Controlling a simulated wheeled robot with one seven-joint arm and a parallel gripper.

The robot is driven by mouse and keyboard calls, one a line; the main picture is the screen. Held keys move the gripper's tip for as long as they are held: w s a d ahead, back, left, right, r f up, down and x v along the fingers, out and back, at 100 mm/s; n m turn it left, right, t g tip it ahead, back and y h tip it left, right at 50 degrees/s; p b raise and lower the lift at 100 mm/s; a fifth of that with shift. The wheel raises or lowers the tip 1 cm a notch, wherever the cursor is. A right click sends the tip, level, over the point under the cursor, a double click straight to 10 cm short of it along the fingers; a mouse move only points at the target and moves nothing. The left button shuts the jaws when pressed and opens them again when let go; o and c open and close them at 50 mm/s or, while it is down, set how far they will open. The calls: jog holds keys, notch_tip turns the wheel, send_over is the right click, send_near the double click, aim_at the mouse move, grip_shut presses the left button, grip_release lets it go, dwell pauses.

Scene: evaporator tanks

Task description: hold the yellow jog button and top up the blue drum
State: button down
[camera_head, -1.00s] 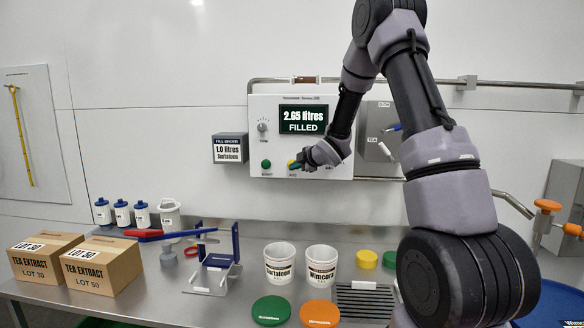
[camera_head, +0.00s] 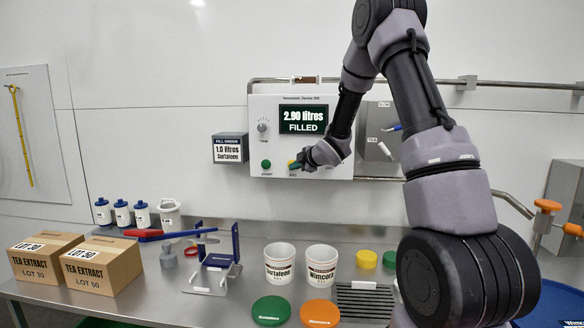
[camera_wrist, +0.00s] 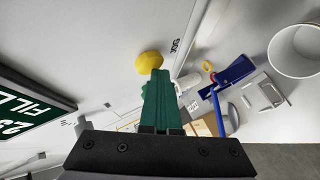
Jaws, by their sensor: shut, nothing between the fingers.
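The yellow jog button (camera_head: 291,163) is on the front of the white control box (camera_head: 262,108). It also shows in the wrist view (camera_wrist: 149,59). My gripper (camera_head: 298,163) is shut and empty, with its green fingertips (camera_wrist: 156,73) at the button, seemingly touching it. The display (camera_head: 303,120) reads 2.90 litres and FILLED. A blue surface (camera_head: 552,302) at the lower right looks like the blue drum; my arm and the frame edge hide most of it.
A fill order sign (camera_head: 230,147) reads 1.0 litres Surtaleen. A green button (camera_head: 266,164) is left of the yellow one. Two white tubs (camera_head: 280,262), lids (camera_head: 271,310) and tea extract cartons (camera_head: 103,265) stand on the steel bench. Orange-handled valves (camera_head: 547,205) are at right.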

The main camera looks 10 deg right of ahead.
jog(key=shift+s, duration=0.1)
jog(key=shift+s+a, duration=0.3)
jog(key=shift+s, duration=0.5)
jog(key=shift+s, duration=0.1)
jog(key=shift+s+a, duration=0.25)
jog(key=shift+s, duration=0.5)
jog(key=shift+s+a, duration=0.3)
jog(key=shift+s, duration=0.5)
jog(key=shift+s+a, duration=0.25)
jog(key=shift+s, duration=0.5)
jog(key=s+d+r+m+g+h, duration=0.1)
jog(key=s+d+r+m+h, duration=0.1)
jog(key=s+d+r+m, duration=0.35)
jog(key=s+d+r+m+h, duration=0.3)
jog(key=s+r+m, duration=0.3)
jog(key=s+r, duration=0.2)
jog(key=s+a+r+m+g+y, duration=0.1)
jog(key=s+m, duration=0.4)
jog(key=s, duration=0.7)
jog(key=s+a+r+m+g+y, duration=0.1)
jog(key=s+m, duration=0.5)
jog(key=s, duration=0.6)
jog(key=shift+s+a+r+g, duration=0.2)
jog(key=shift+a+r+g, duration=0.15)
jog(key=shift+a+g, duration=0.45)
